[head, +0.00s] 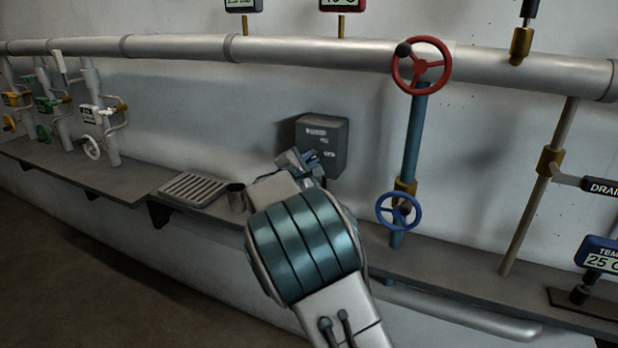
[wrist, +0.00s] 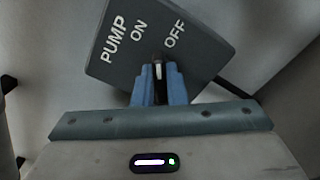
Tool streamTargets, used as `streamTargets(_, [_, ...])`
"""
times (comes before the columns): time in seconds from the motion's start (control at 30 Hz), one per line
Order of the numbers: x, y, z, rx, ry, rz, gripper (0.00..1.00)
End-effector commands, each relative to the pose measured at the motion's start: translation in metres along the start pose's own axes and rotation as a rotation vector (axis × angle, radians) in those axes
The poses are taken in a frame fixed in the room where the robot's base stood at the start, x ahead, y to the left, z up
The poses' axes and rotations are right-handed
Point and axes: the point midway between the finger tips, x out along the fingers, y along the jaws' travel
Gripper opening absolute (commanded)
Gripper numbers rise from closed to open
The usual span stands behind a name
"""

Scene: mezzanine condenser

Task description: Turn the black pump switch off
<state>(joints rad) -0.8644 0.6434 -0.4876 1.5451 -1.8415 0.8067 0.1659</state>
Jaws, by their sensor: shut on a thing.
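The pump switch box (head: 338,146) is a dark grey box on the wall in the head view, just beyond my gripper (head: 305,163). In the wrist view the box face (wrist: 122,62) reads PUMP, ON and OFF. The black switch lever (wrist: 158,69) shows between the blue fingertips of my gripper (wrist: 158,80), below the space between ON and OFF. The fingers are shut on the lever. They hide its lower part, and I cannot tell which label it points to.
A red handwheel (head: 421,66) and a blue handwheel (head: 398,211) sit on a pipe to the right. A metal cup (head: 236,197) and a slotted drain tray (head: 190,188) are on the shelf to the left. A large pipe (head: 310,52) runs above.

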Motion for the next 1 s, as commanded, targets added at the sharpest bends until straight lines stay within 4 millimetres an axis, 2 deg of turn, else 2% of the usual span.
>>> streamTargets(0.07, [-0.0003, -0.0076, -0.0054, 0.056, 0.000, 0.001, 0.00])
streamTargets(0.6, [-0.0001, -0.0078, -0.0044, 0.411, 0.000, 0.001, 0.00])
streamTargets(1.0, [-0.0002, -0.0054, -0.0033, 0.588, 0.001, 0.000, 0.00])
